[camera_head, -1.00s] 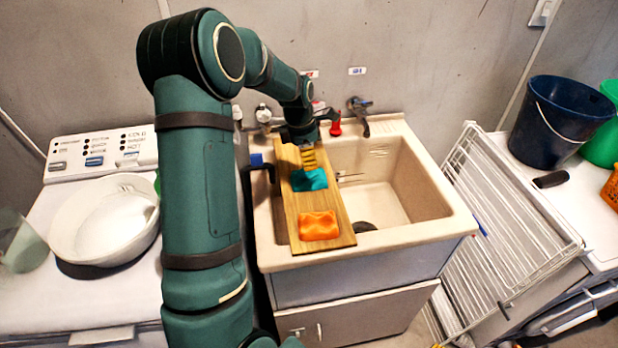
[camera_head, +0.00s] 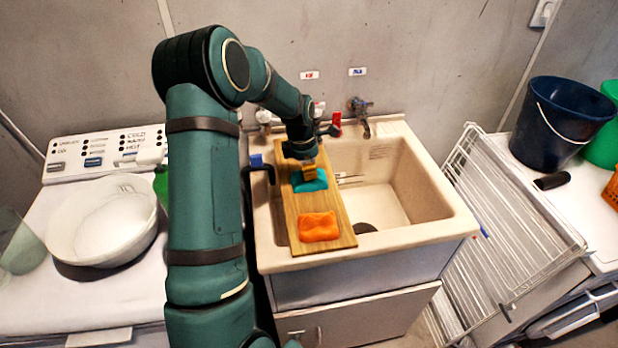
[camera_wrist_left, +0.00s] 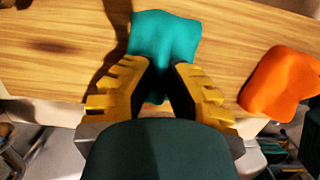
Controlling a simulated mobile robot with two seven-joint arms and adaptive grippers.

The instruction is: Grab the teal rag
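The teal rag (camera_head: 309,182) lies crumpled on a wooden board (camera_head: 290,205) set across the left part of the sink. In the left wrist view the rag (camera_wrist_left: 165,38) lies just ahead of my left gripper (camera_wrist_left: 165,72). Its yellow-padded fingers are apart, with the lower part of the rag showing in the gap between them. In the head view my left gripper (camera_head: 310,172) is directly over the rag and hides part of it. I cannot tell whether the fingers touch it. My right gripper is not in view.
An orange rag (camera_head: 319,227) lies on the same board, nearer me. The beige sink basin (camera_head: 405,190) is open to the right. A faucet (camera_head: 360,112) stands behind it. A white bowl (camera_head: 105,225) sits on the washer at left, and a drying rack (camera_head: 500,230) leans at right.

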